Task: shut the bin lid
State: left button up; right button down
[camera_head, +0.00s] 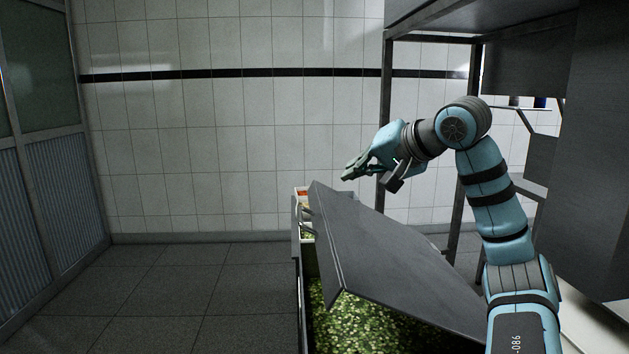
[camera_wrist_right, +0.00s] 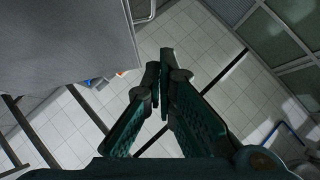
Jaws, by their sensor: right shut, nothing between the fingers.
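The bin (camera_head: 302,262) stands at the lower middle of the head view, with green leafy bits inside it. Its dark grey lid (camera_head: 390,265) is partly open and tilted above the bin, with a gap under the near edge. A metal handle (camera_head: 306,209) shows at the lid's left edge. My right gripper (camera_head: 347,176) is shut and empty, above the lid's far edge and apart from it. In the right wrist view the closed fingers (camera_wrist_right: 160,66) show beside the grey lid (camera_wrist_right: 65,40). My left gripper is not in view.
A metal frame (camera_head: 386,120) with dark cabinets stands behind and right of the bin. A tiled wall (camera_head: 230,130) is at the back and a panelled door (camera_head: 45,170) at the left. The floor (camera_head: 200,290) left of the bin is clear.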

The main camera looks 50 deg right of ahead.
notch_tip(320, 180, down, 3)
jog(key=w, duration=0.3)
jog(key=p, duration=0.6)
send_over(327, 218)
notch_tip(327, 218, down, 3)
jog(key=shift+s+a+r+g, duration=0.1)
jog(key=shift+r+g, duration=0.1)
jog(key=shift+g, duration=0.2)
jog(key=f, duration=0.1)
jog(key=w+a+f+p, duration=0.1)
jog(key=w+f, duration=0.1)
jog(key=shift+a+f+p, duration=0.15)
jog(key=shift+a+p, duration=0.15)
jog(key=shift+p, duration=0.1)
jog(key=shift+a+f, duration=0.1)
jog(key=shift+f, duration=0.3)
